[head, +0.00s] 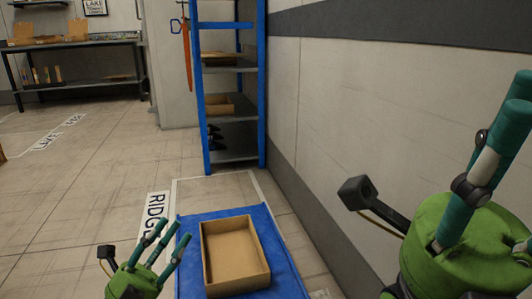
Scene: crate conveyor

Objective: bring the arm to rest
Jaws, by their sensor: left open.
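My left gripper (166,238) is at the bottom, left of the tan crate. Its teal fingers point up and are spread apart, with nothing between them. My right gripper (509,115) is large at the right edge, in front of the wall. Its teal fingers point up and part of it is cut off by the frame, so its opening cannot be judged. I see no object in it.
The empty open crate (206,267) sits on a blue platform (283,270). A blue-framed shelf rack (205,110) with boxes stands beyond it. A grey wall (350,120) bounds the right side. A dark table (85,84) stands far left. Open floor (90,180) lies left.

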